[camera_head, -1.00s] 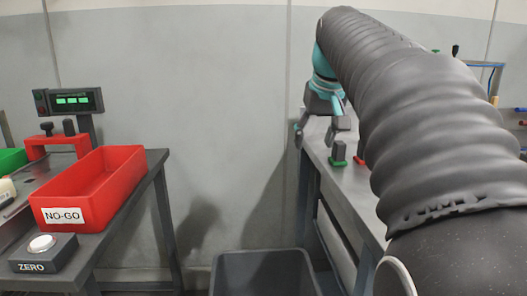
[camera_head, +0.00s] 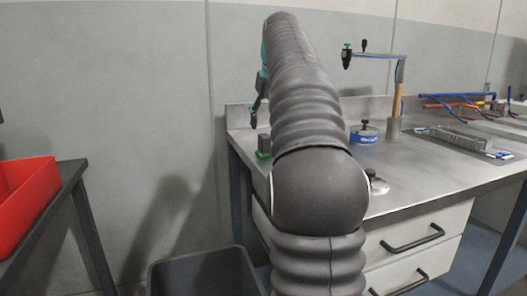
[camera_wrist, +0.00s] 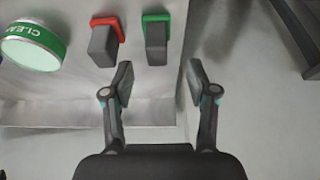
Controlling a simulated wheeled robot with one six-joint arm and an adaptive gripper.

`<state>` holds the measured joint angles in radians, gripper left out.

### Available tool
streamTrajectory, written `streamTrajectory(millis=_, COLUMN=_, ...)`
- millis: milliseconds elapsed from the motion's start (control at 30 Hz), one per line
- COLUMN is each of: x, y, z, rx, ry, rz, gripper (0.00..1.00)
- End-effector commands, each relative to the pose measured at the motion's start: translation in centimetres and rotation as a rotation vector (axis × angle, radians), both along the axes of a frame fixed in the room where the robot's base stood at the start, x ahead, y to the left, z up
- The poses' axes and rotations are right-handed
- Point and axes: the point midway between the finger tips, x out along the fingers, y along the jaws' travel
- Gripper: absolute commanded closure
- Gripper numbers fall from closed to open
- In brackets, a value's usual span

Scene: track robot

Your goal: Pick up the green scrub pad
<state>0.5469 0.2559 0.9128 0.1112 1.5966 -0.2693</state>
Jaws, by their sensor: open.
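The green scrub pad (camera_wrist: 157,20) is a small block with a green base and a dark grey grip, near the bench edge in the wrist view. In the head view it shows (camera_head: 264,154) at the left end of the metal bench, partly behind my arm. My gripper (camera_wrist: 160,78) is open and empty. In the wrist view its fingers point toward the pad, with the pad just beyond the tips, nearer the left finger. In the head view only part of my gripper (camera_head: 254,113) shows, above and left of the pad.
A similar red pad (camera_wrist: 106,24) stands left of the green one. A round tin with a green label (camera_wrist: 34,45) stands farther left. The bench (camera_head: 440,170) also holds a blue-labelled tin (camera_head: 363,135) and a post. A red bin (camera_head: 27,195) and dark waste bin (camera_head: 205,272) stand left.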

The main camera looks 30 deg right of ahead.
Motion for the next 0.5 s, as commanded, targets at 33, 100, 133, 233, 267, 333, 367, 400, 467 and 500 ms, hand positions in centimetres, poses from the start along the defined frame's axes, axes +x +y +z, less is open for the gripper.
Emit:
streamTrajectory(millis=33, x=0.3, y=0.0, z=-0.9, rx=0.0, ry=0.001, rz=0.0, gripper=0.42)
streamTrajectory(millis=100, x=0.6, y=-0.1, z=-1.6, rx=0.0, ry=0.0, rz=0.0, gripper=0.42)
streamTrajectory(millis=133, x=0.7, y=-0.2, z=-1.8, rx=0.0, ry=-0.001, rz=0.0, gripper=0.42)
streamTrajectory(millis=233, x=0.9, y=-0.2, z=-2.2, rx=0.0, ry=-0.001, rz=0.0, gripper=0.42)
streamTrajectory(millis=267, x=0.9, y=-0.2, z=-2.3, rx=0.0, ry=0.0, rz=0.0, gripper=0.42)
streamTrajectory(millis=333, x=1.0, y=-0.3, z=-2.5, rx=0.0, ry=0.0, rz=0.0, gripper=0.42)
streamTrajectory(millis=367, x=1.1, y=-0.4, z=-2.7, rx=0.0, ry=0.0, rz=0.0, gripper=0.42)
streamTrajectory(millis=400, x=1.2, y=-0.4, z=-2.9, rx=0.0, ry=0.0, rz=0.0, gripper=0.42)
streamTrajectory(millis=467, x=1.5, y=-0.6, z=-3.5, rx=0.0, ry=0.0, rz=0.0, gripper=0.42)
streamTrajectory(millis=500, x=1.7, y=-0.7, z=-4.0, rx=0.0, ry=0.001, rz=0.0, gripper=0.42)
